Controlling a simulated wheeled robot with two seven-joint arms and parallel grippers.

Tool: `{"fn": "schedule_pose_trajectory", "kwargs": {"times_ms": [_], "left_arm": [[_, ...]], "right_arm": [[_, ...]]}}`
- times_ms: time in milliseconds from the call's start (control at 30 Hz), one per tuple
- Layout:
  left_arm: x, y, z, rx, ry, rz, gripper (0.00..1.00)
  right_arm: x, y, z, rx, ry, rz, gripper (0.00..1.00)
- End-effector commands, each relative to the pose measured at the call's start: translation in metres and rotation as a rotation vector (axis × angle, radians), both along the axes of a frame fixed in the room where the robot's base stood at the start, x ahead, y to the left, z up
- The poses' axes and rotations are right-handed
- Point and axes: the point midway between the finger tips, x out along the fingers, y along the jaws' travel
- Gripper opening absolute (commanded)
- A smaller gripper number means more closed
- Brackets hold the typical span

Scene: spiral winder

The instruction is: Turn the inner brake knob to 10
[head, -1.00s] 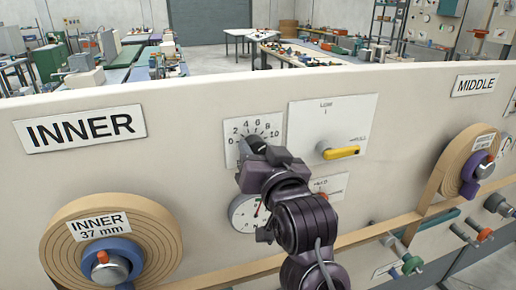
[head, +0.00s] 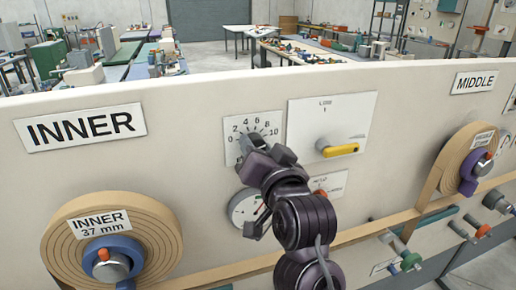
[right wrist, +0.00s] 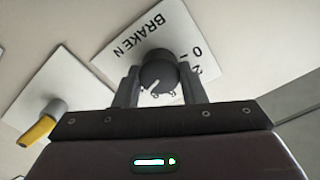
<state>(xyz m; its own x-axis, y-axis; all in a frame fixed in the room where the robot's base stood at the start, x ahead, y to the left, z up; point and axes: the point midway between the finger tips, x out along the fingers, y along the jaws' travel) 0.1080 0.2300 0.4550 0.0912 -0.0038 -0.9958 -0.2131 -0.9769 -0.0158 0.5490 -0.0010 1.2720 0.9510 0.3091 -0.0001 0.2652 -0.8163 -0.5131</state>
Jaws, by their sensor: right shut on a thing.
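The inner brake knob, a dark round knob, shows in the right wrist view (right wrist: 158,70) on a white plate (right wrist: 150,40) marked BRAKE N. The numbers 0 and 2 are readable there; others are cut off or hidden. Its white pointer line points down and slightly left in that view; I cannot read its exact number. My right gripper (right wrist: 158,84) is shut on the knob, one finger on each side. In the head view, the right gripper (head: 257,155) hides the knob in front of the dial plate (head: 264,120), where 0 to 10 show. My left gripper is out of view.
A yellow lever (head: 341,150) sits right of the dial. A round gauge (head: 241,207) lies just below, partly covered by my gripper. The INNER tape roll (head: 65,245) is at lower left, the MIDDLE roll (head: 455,160) at right.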

Motion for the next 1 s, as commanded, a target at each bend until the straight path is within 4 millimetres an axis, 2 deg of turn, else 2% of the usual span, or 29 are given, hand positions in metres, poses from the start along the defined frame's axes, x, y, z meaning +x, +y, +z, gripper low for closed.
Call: {"fn": "schedule_pose_trajectory", "kwargs": {"times_ms": [33, 167, 500, 667, 833, 1000], "left_arm": [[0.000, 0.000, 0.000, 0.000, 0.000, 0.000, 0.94], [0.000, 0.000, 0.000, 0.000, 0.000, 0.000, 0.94], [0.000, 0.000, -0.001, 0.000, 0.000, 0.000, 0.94], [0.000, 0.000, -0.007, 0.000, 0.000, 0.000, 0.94], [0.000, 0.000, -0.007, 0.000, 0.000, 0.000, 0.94], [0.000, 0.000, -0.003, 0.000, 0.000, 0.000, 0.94]], "right_arm": [[0.000, 0.000, 0.001, 0.005, -0.001, -0.002, 0.41], [0.000, 0.000, 0.001, 0.002, -0.001, -0.001, 0.58], [-0.003, -0.001, 0.000, -0.001, -0.002, 0.000, 0.59], [-0.024, -0.007, -0.001, 0.002, -0.001, 0.001, 0.59], [-0.052, -0.016, 0.000, 0.002, 0.000, 0.003, 0.59], [-0.070, -0.022, 0.001, 0.001, -0.001, 0.000, 0.59]]}}
